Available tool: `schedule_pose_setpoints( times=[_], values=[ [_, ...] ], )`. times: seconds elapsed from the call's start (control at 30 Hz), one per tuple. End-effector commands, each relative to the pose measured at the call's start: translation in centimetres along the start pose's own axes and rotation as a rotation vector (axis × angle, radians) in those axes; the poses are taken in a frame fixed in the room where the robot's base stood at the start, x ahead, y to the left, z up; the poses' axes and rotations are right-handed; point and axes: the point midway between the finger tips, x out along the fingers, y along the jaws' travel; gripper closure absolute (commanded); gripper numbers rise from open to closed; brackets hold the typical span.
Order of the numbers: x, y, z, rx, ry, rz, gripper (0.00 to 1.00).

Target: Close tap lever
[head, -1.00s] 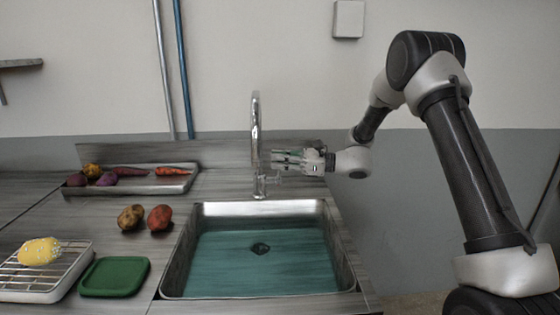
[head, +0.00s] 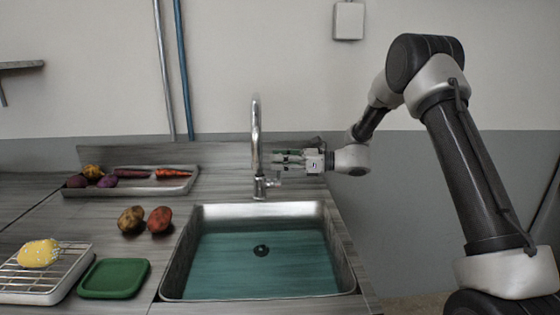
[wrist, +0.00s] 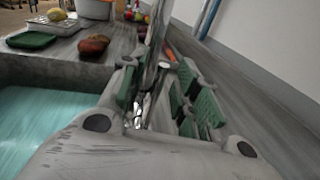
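The chrome tap (head: 256,140) stands upright at the back edge of the sink, with its curved spout on top. Its small lever (head: 273,182) sticks out to the right from the tap's base. My gripper (head: 279,159) is just right of the tap column, above the lever. In the wrist view my gripper (wrist: 160,98) has its two green-padded fingers apart, with the tap's shiny body (wrist: 140,108) showing between them. Whether a finger touches the tap or lever cannot be told.
The sink (head: 335,230) holds teal water. Left of it are two potatoes (head: 131,219), a green lid (head: 114,278), and a wire rack (head: 62,272) with a yellow item. A tray of vegetables (head: 135,188) lies at the back. A low backsplash runs behind the tap.

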Motion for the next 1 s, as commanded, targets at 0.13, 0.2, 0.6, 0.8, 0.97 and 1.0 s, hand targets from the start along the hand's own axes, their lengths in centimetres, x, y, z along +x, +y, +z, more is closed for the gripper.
schedule_pose_setpoints(
  times=[0.13, 0.2, 0.6, 0.8, 0.97, 1.0],
  values=[
    [-0.3, 0.0, 0.0, 0.000, 0.000, 0.000, 0.69],
    [-0.9, 0.0, 0.0, 0.000, 0.000, -0.001, 0.69],
    [-9.3, -0.1, -0.1, 0.001, 0.000, -0.003, 0.69],
    [-11.6, 0.0, 0.0, 0.001, 0.000, -0.001, 0.69],
    [-12.1, 0.0, 0.0, 0.000, 0.000, 0.000, 0.69],
    [-12.1, 0.0, 0.0, 0.000, 0.000, 0.000, 0.69]
  ],
)
